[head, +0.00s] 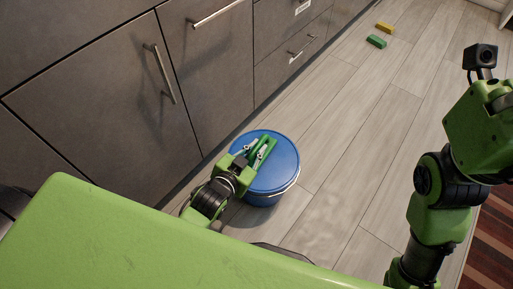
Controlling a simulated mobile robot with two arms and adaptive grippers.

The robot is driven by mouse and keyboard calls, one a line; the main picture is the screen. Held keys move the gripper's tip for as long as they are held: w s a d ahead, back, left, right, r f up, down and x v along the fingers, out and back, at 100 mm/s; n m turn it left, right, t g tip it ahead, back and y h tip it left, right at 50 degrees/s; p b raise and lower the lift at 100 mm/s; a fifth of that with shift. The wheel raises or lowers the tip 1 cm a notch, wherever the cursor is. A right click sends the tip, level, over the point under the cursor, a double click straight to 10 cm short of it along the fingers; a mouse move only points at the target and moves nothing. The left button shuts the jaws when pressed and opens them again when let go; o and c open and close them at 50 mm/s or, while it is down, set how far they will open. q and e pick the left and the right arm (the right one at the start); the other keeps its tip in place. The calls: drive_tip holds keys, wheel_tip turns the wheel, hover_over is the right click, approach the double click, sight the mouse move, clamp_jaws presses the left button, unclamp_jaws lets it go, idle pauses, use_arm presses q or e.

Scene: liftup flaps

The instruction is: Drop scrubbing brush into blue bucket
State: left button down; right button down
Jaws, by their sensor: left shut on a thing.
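The blue bucket (285,167) stands upright on the floor by the cabinets. Its top shows as a flat-looking blue round. I cannot tell how deep it is. My left gripper (258,151) is over the bucket's top, seen from above, and is shut on a dark green thing, which looks like the scrubbing brush (267,145). The gripper's fingers partly hide it. I cannot tell the height of the brush above the bucket. My right arm is at the right edge, but its gripper's fingers do not show.
Grey cabinets (95,70) with bar handles run along the left, close beside the bucket. A green block (376,41) and a yellow block (384,28) lie on the floor at the back. A striped rug (495,240) is at the right. The floor between is clear.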

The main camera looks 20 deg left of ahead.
use_arm(q)
drive_tip(key=c, duration=2)
unclamp_jaws()
drive_tip(key=v, duration=1.2)
